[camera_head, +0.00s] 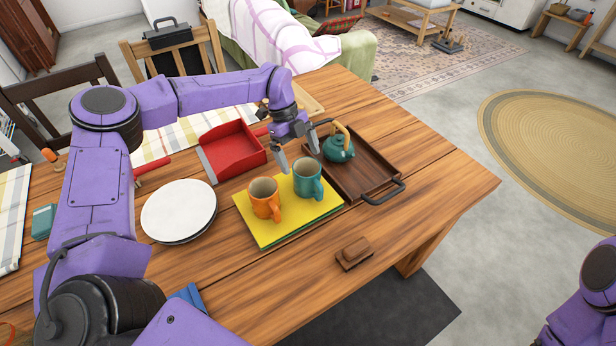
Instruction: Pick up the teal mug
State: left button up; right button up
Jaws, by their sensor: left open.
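The teal mug (307,180) stands upright on a yellow mat or book (262,236) on the wooden table. An orange mug (264,199) stands close to its left on the same yellow surface. My left gripper (298,156) points down just above and behind the teal mug. Its two fingers are spread apart, with nothing between them. Whether a fingertip touches the mug rim cannot be told. My right gripper is out of view; only part of my right arm shows at the lower right corner.
A dark wooden tray (386,164) with a teal teapot (338,148) stands right behind the mug. A red dustpan (232,150) and white plates (179,210) lie to the left. A small wooden block (354,253) lies in front. The table's right end (455,185) is bare.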

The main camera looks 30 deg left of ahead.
aim_at(309, 178)
pick_arm(q)
jog(key=p+x, duration=0.1)
jog(key=x, duration=0.4)
jog(key=p+x, duration=0.1)
jog(key=x, duration=0.2)
jog(key=shift+d+r+p, duration=0.15)
jog(key=shift+d+p, duration=0.1)
jog(key=shift+p, duration=0.05)
jog(key=c, duration=1.1)
